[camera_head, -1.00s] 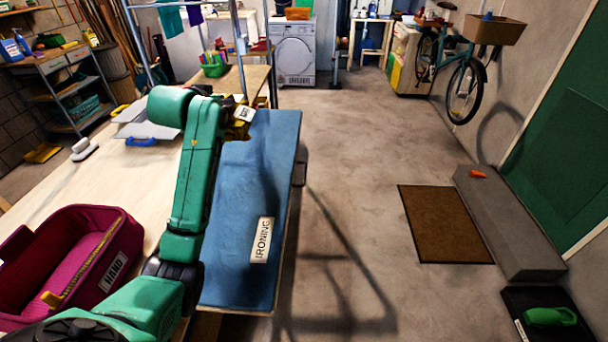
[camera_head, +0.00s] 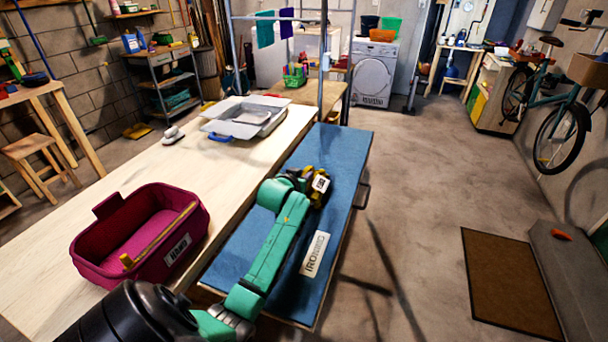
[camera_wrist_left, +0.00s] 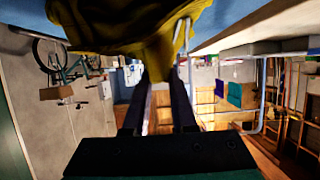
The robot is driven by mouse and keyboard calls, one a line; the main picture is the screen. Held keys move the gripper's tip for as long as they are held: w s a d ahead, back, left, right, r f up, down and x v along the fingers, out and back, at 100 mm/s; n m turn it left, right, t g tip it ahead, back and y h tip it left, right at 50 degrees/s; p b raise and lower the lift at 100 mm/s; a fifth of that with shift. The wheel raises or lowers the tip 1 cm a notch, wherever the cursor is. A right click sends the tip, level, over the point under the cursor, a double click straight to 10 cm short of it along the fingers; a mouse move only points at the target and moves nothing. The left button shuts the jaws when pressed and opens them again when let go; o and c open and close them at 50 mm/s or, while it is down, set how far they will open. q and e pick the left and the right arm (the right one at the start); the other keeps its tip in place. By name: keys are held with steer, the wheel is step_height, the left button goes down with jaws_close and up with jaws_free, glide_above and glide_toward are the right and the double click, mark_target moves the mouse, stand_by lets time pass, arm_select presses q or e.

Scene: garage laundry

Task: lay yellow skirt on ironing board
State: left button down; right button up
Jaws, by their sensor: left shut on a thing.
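The blue ironing board (camera_head: 335,150) with a white IRONING label lies along the right edge of the pale worktable in the head view. My left gripper (camera_head: 315,185) is over the middle of the board and shut on the yellow skirt (camera_head: 311,170). Only small bits of the skirt show around the gripper there. In the left wrist view the skirt (camera_wrist_left: 130,35) is a bunched yellow cloth at the fingertips (camera_wrist_left: 156,80), close against the blue surface. I cannot tell how much of it touches the board. My right gripper is not in view.
A magenta basket (camera_head: 85,250) with a yellow stick stands on the worktable (camera_head: 60,285) left of the board. A grey tray (camera_head: 262,128) stands farther back. A metal rack (camera_head: 322,60) rises behind the board. The floor to the right is open, with a brown mat (camera_head: 505,280).

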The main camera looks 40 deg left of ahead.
arm_select(q)
steer(key=c, duration=0.7)
jaws_free()
steer(key=shift+s+r, duration=0.1)
steer(key=v, duration=1.1)
steer(key=shift+s+d+r+b, duration=0.1)
steer(key=shift+s+d+b, duration=0.1)
steer(key=shift+s+b, duration=0.15)
